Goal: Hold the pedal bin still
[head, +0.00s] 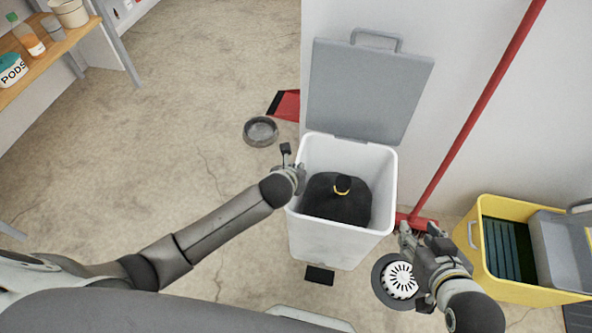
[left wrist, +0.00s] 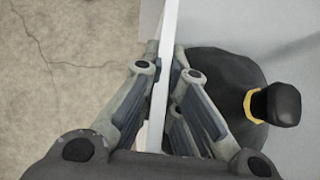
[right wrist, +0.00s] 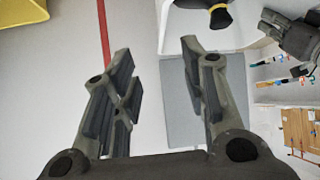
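The white pedal bin (head: 335,245) stands upright against the wall with its grey lid (head: 368,90) swung up. A black bag (head: 337,200) with a yellow tie sits inside; it also shows in the left wrist view (left wrist: 222,75). My left gripper (head: 291,165) is at the bin's left rim. In the left wrist view the bin's rim (left wrist: 167,60) runs between its fingers, which are closed on it. My right gripper (head: 418,236) is beside the bin's right side, its fingers apart and empty in the right wrist view (right wrist: 156,55). The black pedal (head: 319,275) is at the bin's front.
A red-handled broom (head: 470,125) leans on the wall behind my right gripper. A round drain-like item (head: 400,281) lies below that gripper. A grey bowl (head: 261,131) and red dustpan (head: 287,105) lie left of the bin. Floor further left is clear.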

